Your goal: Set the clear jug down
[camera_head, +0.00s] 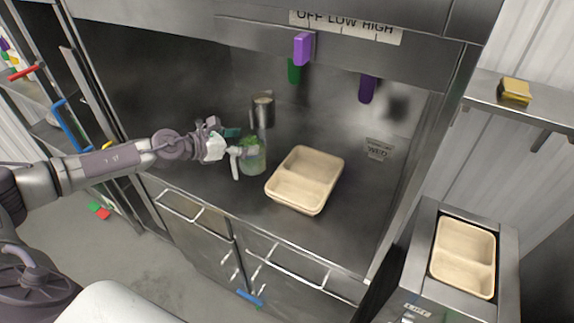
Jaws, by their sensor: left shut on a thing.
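The clear jug (256,160) stands upright at the left of the steel counter and looks greenish in its lower part. I cannot tell whether its base touches the counter. My left gripper (236,151) reaches in from the left and is shut on the jug at its left side. The gripper hides part of that side. My right gripper is not in view.
A two-compartment beige tray (304,205) lies on the counter right of the jug. A steel cylinder (263,110) is behind the jug. Another beige tray (463,258) sits on a stand at the right. Bare counter (225,190) lies front-left of the jug.

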